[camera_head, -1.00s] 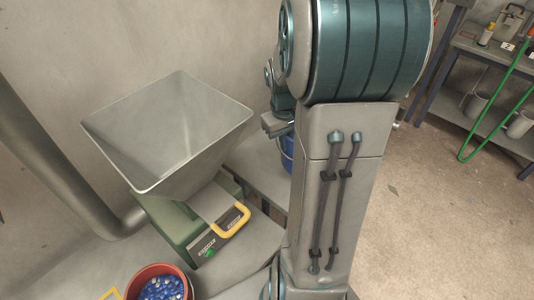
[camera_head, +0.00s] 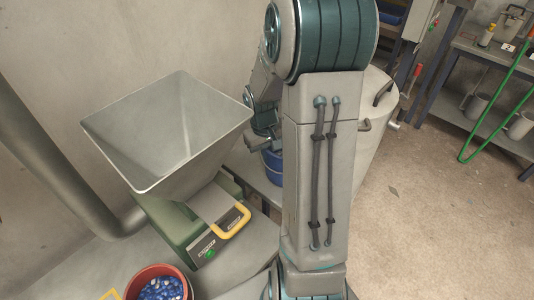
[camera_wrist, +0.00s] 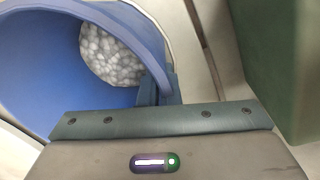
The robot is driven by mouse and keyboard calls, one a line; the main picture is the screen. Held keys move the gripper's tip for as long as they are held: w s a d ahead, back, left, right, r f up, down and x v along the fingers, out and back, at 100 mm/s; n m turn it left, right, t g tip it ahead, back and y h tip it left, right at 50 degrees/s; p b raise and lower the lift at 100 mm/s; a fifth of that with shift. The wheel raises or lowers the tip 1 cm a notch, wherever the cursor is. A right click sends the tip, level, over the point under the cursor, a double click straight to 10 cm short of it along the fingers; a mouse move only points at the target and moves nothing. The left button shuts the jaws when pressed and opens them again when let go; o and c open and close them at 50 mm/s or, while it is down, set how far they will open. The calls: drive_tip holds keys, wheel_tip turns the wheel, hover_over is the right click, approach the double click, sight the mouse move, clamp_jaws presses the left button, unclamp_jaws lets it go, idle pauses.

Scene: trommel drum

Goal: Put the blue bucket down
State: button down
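The blue bucket (camera_head: 273,168) shows in the head view beside my arm, at the grey bench, partly hidden by my arm. In the wrist view the blue bucket (camera_wrist: 40,70) fills the upper left, and grey-white pebbles lie inside at its bottom. My gripper (camera_wrist: 158,88) has its fingers at the bucket's rim and looks shut on its wall. My gripper (camera_head: 262,142) is small and partly hidden in the head view. I cannot tell whether the bucket touches the bench.
A grey hopper (camera_head: 165,130) stands on a green machine (camera_head: 180,222) with a yellow handle (camera_head: 233,220). A red bucket (camera_head: 142,275) of blue pieces is at the bottom. A pale drum (camera_head: 375,125) stands behind my arm. A shelf (camera_head: 480,60) is at the right.

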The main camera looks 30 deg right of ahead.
drive_tip(key=shift+f, duration=0.2)
drive_tip(key=c, duration=1.6)
unclamp_jaws()
drive_tip(key=shift+c, duration=0.2)
drive_tip(key=shift+r, duration=0.15)
wheel_tip(320, 180, up, 12)
drive_tip(key=a+p, duration=0.1)
